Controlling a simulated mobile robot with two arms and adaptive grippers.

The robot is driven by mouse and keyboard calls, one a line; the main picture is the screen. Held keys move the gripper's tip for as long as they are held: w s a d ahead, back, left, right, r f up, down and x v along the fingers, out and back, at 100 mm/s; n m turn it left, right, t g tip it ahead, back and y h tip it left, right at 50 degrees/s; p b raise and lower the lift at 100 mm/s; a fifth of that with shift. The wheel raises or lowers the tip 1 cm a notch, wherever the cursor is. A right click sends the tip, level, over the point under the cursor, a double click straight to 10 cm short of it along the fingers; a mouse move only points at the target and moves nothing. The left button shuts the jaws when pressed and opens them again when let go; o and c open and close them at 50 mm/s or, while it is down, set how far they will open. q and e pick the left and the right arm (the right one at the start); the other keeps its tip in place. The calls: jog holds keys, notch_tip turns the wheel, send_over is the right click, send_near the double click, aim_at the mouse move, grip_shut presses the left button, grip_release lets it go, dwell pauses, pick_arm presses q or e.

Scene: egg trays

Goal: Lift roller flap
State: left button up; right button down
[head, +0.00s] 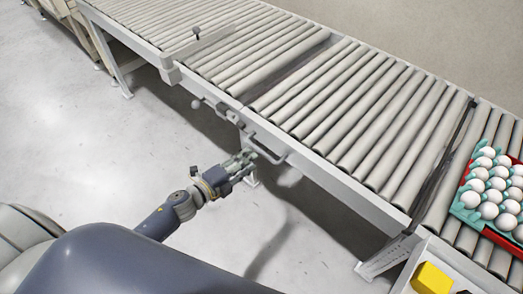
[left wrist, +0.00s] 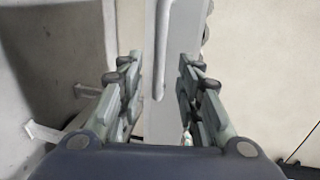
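The roller flap (head: 345,115) is a section of grey rollers in the conveyor, lying level with the rollers around it. A dark gap shows at its left end. A grey bar handle (head: 270,152) juts from the conveyor's near side rail. My left gripper (head: 250,158) is beside this handle, below the rail. In the left wrist view, its two fingers (left wrist: 160,82) are apart, with a pale bar (left wrist: 160,50), seemingly the handle, showing between them. I cannot tell whether the fingers touch it. My right gripper is out of view.
An egg tray (head: 466,212) with several white eggs sits on the rollers at the right. A yellow block (head: 432,278) is at the lower right. A lever with a ball knob (head: 196,103) sticks out from the rail. The floor (head: 75,130) at left is clear.

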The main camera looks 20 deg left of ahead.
aim_at(262, 150)
pick_arm(q)
jog(key=x, duration=0.7)
jog(key=shift+w+d, duration=0.1)
jog(key=shift+w, duration=0.05)
jog(key=shift+c, duration=0.4)
grip_shut()
